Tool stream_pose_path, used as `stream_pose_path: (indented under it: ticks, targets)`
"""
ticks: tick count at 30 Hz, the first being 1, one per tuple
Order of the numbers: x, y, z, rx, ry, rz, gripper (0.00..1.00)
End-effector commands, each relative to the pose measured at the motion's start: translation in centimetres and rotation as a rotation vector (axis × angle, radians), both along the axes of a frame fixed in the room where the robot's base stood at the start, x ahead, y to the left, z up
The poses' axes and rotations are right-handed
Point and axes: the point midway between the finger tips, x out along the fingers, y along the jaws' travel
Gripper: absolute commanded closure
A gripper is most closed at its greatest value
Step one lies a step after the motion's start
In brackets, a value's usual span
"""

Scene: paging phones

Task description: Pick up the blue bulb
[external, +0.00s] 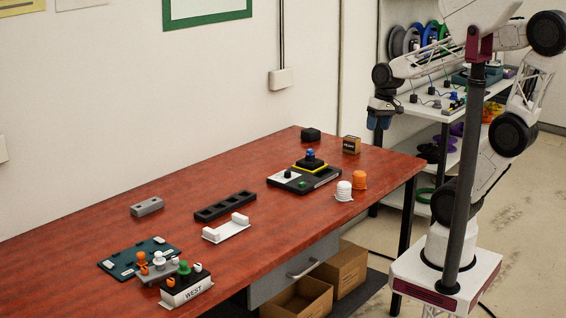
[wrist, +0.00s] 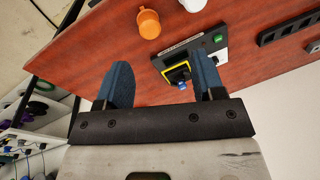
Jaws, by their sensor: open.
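The blue bulb (external: 310,153) stands upright on a black mount of the dark panel (external: 322,180) at the far part of the red table. In the wrist view the blue bulb (wrist: 183,86) shows small between my fingers, nearer the right one, with yellow edging around its mount. My gripper (external: 379,122) hangs in the air to the right of the panel, well above table height and apart from the bulb. In the wrist view my gripper (wrist: 163,64) has its two blue fingers spread with nothing held between them.
A white cap (external: 344,191) and an orange cap (external: 359,180) stand right of the panel. A small box (external: 351,145) and a black block (external: 311,134) lie behind it. A slotted black tray (external: 225,206) lies to the left. Shelves (external: 440,112) stand beyond the table.

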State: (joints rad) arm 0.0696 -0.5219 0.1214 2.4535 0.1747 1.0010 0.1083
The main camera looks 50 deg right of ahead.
Motion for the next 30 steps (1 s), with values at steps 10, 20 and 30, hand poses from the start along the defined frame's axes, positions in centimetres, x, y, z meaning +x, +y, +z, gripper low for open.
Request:
stream_pose_path:
  ticks: [10, 20, 30]
  targets:
    - [5.9, 0.0, -2.1, 0.226, 0.179, -0.278, 0.38]
    - [11.9, -0.8, -4.4, 0.438, 0.345, -0.541, 0.38]
    - [18.4, -3.0, -7.5, 0.661, 0.515, -0.806, 0.38]
